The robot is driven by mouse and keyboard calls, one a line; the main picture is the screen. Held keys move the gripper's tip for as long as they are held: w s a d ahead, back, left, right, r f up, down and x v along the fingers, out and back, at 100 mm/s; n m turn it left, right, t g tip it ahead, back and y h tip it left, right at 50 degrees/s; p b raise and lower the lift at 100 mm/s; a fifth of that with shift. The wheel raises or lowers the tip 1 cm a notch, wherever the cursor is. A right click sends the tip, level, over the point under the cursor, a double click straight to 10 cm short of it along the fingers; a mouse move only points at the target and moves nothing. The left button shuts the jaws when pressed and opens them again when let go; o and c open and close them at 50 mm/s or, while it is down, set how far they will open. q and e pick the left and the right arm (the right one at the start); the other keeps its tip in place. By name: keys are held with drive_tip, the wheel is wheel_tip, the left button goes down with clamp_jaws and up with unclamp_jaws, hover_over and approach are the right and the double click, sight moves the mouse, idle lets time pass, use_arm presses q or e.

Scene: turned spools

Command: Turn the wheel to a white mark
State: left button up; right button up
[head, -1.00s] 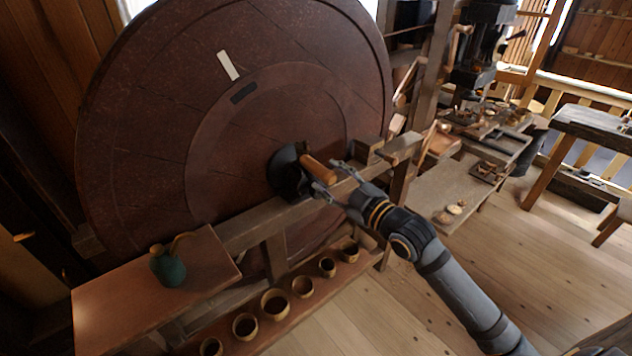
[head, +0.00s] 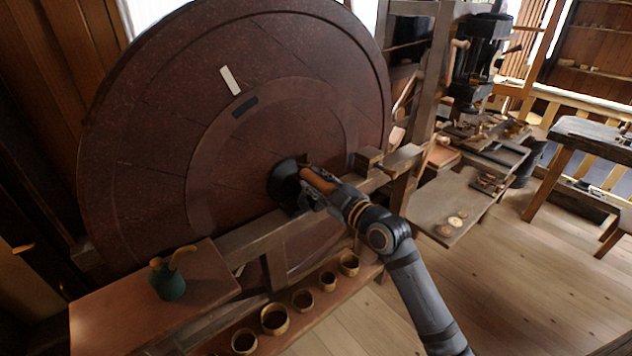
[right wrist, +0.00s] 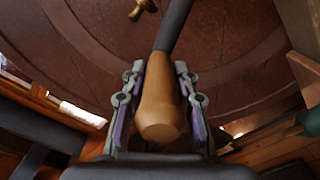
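The wheel (head: 150,130) is a large dark reddish-brown disc standing upright in a wooden frame. A white mark (head: 230,80) lies on its upper part, just above a short black mark (head: 244,106) at the inner ring. A black hub (head: 284,184) with a wooden handle (head: 318,180) sticks out at the centre. My right gripper (head: 312,190) is at this handle. In the right wrist view the handle (right wrist: 161,110) lies between its two fingers, which look closed against it, and a dark rod runs from its far end. My left gripper is not in view.
A wooden frame beam (head: 255,237) crosses in front of the wheel. A shelf board (head: 105,310) at lower left bears a green pot (head: 169,280). Several small cups stand in a row below the wheel. Workbenches stand at right, with open floor (head: 510,290) before them.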

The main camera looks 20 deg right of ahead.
clamp_jaws()
drive_tip(key=shift+f, duration=0.1)
